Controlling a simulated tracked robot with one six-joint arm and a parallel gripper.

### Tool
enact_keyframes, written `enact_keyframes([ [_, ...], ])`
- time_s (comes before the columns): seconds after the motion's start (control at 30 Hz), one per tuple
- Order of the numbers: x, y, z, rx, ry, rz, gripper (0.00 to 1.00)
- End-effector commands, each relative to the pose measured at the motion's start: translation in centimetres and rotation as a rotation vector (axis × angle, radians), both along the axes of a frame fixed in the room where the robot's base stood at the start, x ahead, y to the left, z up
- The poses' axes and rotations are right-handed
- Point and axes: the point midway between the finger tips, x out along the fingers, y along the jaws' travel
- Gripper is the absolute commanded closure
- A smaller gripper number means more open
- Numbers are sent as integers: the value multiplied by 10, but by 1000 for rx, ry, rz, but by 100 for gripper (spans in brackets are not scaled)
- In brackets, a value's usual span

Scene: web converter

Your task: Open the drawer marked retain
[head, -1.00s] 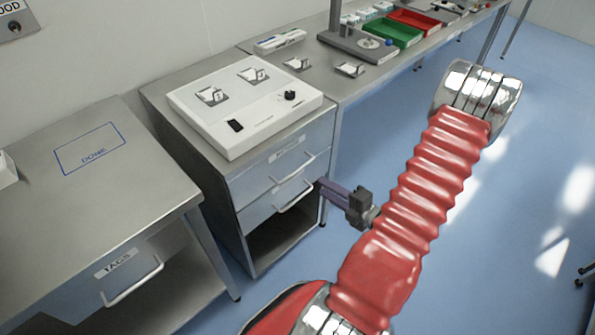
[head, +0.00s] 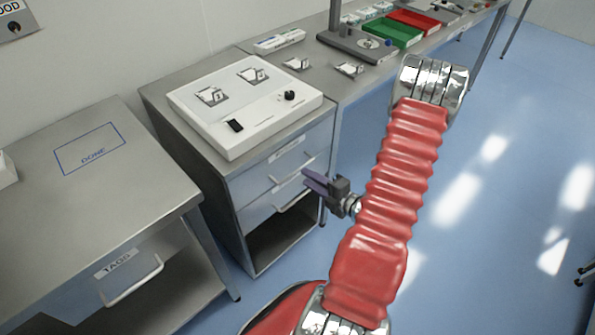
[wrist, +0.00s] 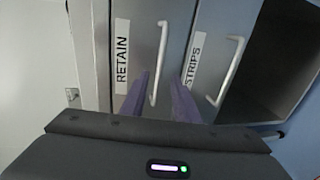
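The drawer marked RETAIN (wrist: 125,85) is closed in the wrist view, with its label running sideways. It is the upper drawer (head: 268,165) of the cabinet in the head view, where its label is too small to read. Its white bar handle (wrist: 161,60) lies ahead of my gripper, between the lines of the two fingers. My gripper (wrist: 159,98) is open, with two purple fingers apart and nothing held between them. In the head view my gripper (head: 306,179) is in front of the drawer fronts, near the handles. Contact with the handle cannot be told.
The STRIPS drawer (wrist: 195,65) sits beside RETAIN in the wrist view, closed, with its own handle (wrist: 232,70). An open compartment (head: 285,238) is below. A white device (head: 245,105) stands on the cabinet.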

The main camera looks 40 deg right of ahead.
Motion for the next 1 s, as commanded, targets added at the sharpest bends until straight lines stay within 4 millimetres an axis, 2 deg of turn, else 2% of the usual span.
enact_keyframes([
  [0.5,57,3,-12,-1,1,2,72],
  [0.9,63,2,-13,-1,0,0,72],
  [1.0,63,2,-13,-1,0,0,78],
])
